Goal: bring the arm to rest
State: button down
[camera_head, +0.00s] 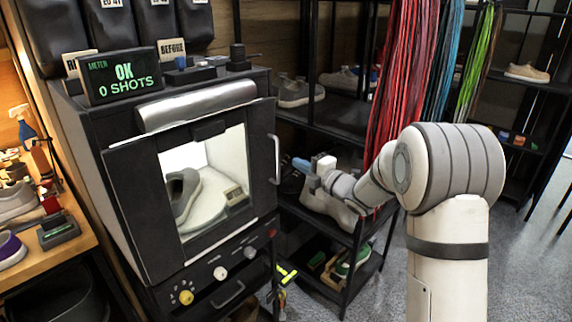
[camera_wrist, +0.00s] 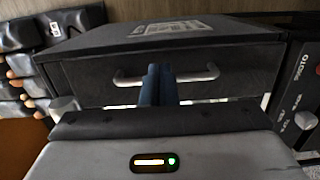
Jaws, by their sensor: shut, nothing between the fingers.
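My arm reaches in from the right in the head view. My gripper (camera_head: 299,164) is at its far end, pointing left toward the side handle of the photo booth (camera_head: 120,200), with a small gap showing between them. In the wrist view the two blue fingers (camera_wrist: 158,85) are pressed together and empty. They overlap the silver handle (camera_wrist: 198,75) on the booth's dark front there; contact cannot be told from that view.
A lit shoe (camera_head: 182,195) stands inside the booth behind its window. Hanging laces (camera_head: 400,80) and a black shelf rack with shoes (camera_head: 340,115) are close behind my arm. A wooden bench (camera_head: 75,245) is at left. Grey floor (camera_head: 520,260) is open at right.

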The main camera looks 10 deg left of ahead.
jog(key=s+d+r+m+h+p, duration=0.2)
jog(key=s+d+r+m+h, duration=0.1)
jog(key=s+d+m+h, duration=0.45)
jog(key=s+d+r+m+h+p, duration=0.3)
jog(key=s+d+m+h, duration=0.15)
jog(key=d+m, duration=0.5)
jog(key=s+d+m+g+p, duration=0.1)
jog(key=s+m+g, duration=0.3)
jog(key=s, duration=0.9)
jog(key=s+d+m+g+h+p, duration=0.1)
jog(key=s+m+g+p, duration=0.2)
jog(key=s, duration=1.1)
jog(key=m+g, duration=0.2)
jog(key=m, duration=0.1)
jog(key=shift+s+d+f+m+h, duration=0.2)
jog(key=shift+f+m+h, duration=0.1)
jog(key=shift+f, duration=0.1)
